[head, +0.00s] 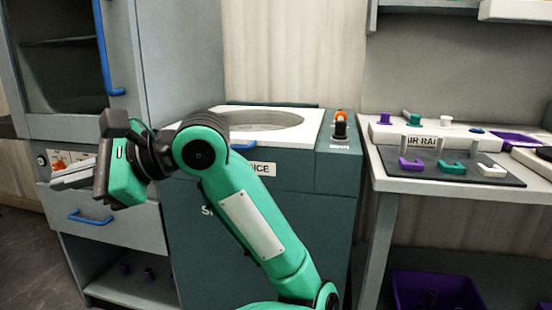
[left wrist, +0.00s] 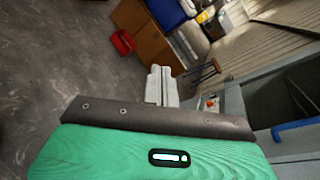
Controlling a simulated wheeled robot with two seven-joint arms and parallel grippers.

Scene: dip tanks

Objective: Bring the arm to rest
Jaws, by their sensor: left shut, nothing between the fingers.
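My left arm is raised and bent in front of the tank unit, in the middle of the head view. Its green and black gripper (head: 58,180) points to the left, in front of the grey cabinet's drawer. The pale fingers are together and hold nothing. They also show in the left wrist view (left wrist: 160,72), closed, with the floor and distant furniture beyond them. My right gripper is in neither view.
The tank unit (head: 335,200) has a round basin opening and an orange-topped knob (head: 340,122). The grey cabinet (head: 185,60) stands open at left. A white table (head: 385,180) at right bears a dark mat (head: 500,181) with hooks. A purple bin (head: 405,290) is below.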

